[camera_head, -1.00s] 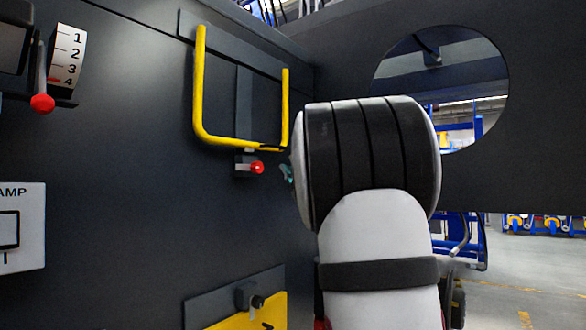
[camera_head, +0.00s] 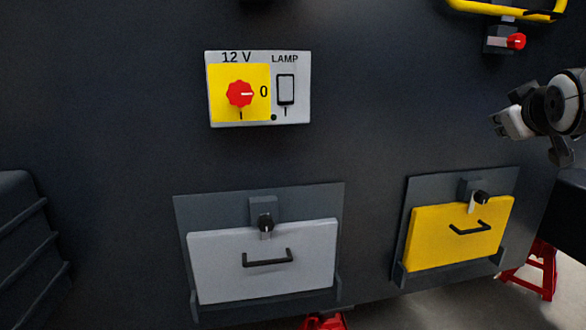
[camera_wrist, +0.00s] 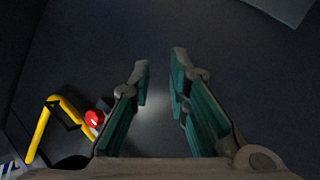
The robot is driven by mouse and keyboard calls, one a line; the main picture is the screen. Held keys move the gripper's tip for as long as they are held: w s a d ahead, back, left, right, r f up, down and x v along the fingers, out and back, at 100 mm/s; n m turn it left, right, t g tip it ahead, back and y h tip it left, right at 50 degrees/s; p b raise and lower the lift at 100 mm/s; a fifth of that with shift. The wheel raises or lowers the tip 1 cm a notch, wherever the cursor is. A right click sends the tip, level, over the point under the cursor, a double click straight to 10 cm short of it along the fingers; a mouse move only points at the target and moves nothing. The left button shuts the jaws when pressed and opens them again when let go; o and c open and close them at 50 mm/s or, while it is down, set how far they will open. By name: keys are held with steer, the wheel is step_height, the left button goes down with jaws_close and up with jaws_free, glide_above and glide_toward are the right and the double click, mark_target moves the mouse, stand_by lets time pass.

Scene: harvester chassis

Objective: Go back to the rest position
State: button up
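My gripper (camera_wrist: 161,72) shows in the wrist view with its two teal-padded fingers apart and nothing between them. A dark panel lies beyond the fingertips. In the head view the end part of my arm (camera_head: 545,112) is at the right edge, in front of the dark wall and below the red knob (camera_head: 516,41).
The dark chassis wall (camera_head: 130,120) holds a 12 V lamp panel (camera_head: 297,113) with a red rotary switch (camera_head: 240,94). Below are a grey hatch (camera_head: 215,265) and a yellow hatch (camera_head: 430,245), both with black handles. Red stands (camera_head: 540,270) are at lower right. A ribbed dark part (camera_head: 25,240) is at left.

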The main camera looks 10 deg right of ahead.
steer(key=s+a+f+m+g+y, duration=0.1)
steer(key=s+a+f+g+y, duration=0.25)
steer(key=s+a+f, duration=0.55)
steer(key=s+a+f+g+y, duration=0.2)
steer(key=s+a+f+g, duration=0.35)
steer(key=a, duration=0.55)
steer(key=s+a+f+g+y, duration=0.1)
steer(key=s+a+f+g, duration=0.2)
steer(key=s, duration=0.7)
steer(key=s+a+f+g+y, duration=0.1)
steer(key=s+a+f, duration=0.35)
steer(key=s, duration=0.55)
step_height(320, 180, up, 37)
steer(key=t+p, duration=0.4)
steer(key=p, duration=3)
steer(key=shift+w+f, duration=0.15)
steer(key=shift+w, duration=0.2)
